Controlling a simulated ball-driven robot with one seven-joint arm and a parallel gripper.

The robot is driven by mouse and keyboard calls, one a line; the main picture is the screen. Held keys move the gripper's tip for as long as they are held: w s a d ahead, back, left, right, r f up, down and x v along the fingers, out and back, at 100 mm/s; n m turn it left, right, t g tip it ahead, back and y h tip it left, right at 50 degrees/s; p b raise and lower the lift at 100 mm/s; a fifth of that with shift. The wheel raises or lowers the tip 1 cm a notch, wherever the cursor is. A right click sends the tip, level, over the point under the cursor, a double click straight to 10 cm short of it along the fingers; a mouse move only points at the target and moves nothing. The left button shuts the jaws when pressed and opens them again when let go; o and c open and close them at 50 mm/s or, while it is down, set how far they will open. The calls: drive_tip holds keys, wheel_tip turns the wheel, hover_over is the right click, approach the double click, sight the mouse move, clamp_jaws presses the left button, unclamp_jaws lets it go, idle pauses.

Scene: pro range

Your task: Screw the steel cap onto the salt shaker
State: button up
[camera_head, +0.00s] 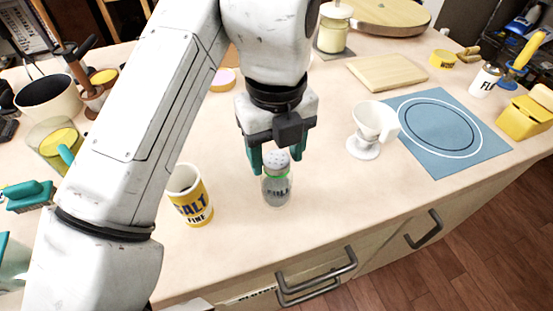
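The salt shaker (277,191) is a small clear jar with dark lettering and a greenish rim. It stands upright on the counter near the front edge. The pale steel cap (276,161), with small holes in its top, is at the shaker's mouth. My gripper (276,159) points down from above, its two teal fingers on either side of the cap. The cap fills the gap between them, and the gripper looks shut on it. Whether the cap's threads are engaged cannot be seen.
A yellow and white salt tin (191,196) stands just left of the shaker. A white dripper-like cup (373,129) and a blue mat (445,128) are to the right. A wooden board (387,72) lies behind.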

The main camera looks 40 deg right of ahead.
drive_tip(key=shift+o, duration=1.1)
drive_tip(key=shift+r, duration=0.1)
drive_tip(key=shift+n+p, duration=0.55)
drive_tip(key=shift+n, duration=0.05)
drive_tip(key=n+p, duration=0.2)
drive_tip(key=n, duration=0.1)
drive_tip(key=shift+r, duration=0.1)
drive_tip(key=shift+f+n, duration=0.2)
drive_tip(key=shift+n, duration=0.7)
drive_tip(key=shift+p, duration=0.45)
